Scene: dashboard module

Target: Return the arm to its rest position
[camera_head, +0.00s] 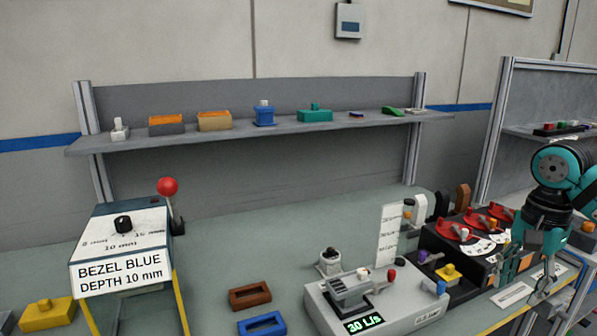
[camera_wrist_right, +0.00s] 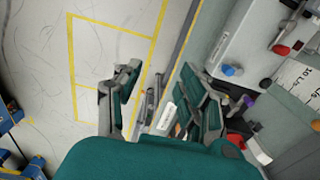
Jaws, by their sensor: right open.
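My right arm (camera_head: 560,175) comes in at the right edge of the head view, teal and black. Its gripper (camera_head: 522,280) points down beside the right end of the dial module, above the table's front edge. In the right wrist view the two fingers of the gripper (camera_wrist_right: 160,95) stand wide apart with nothing held between them. Beyond them lie the table edge and the floor. My left gripper is in neither view.
The dial module (camera_head: 470,240) with red knobs stands close left of the gripper. A grey device (camera_head: 375,300) reads "30 L/s". A sign box (camera_head: 120,250) reads "BEZEL BLUE DEPTH 10 mm". Blue (camera_head: 262,324) and brown (camera_head: 250,294) bezels lie between. A shelf (camera_head: 270,130) holds small parts.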

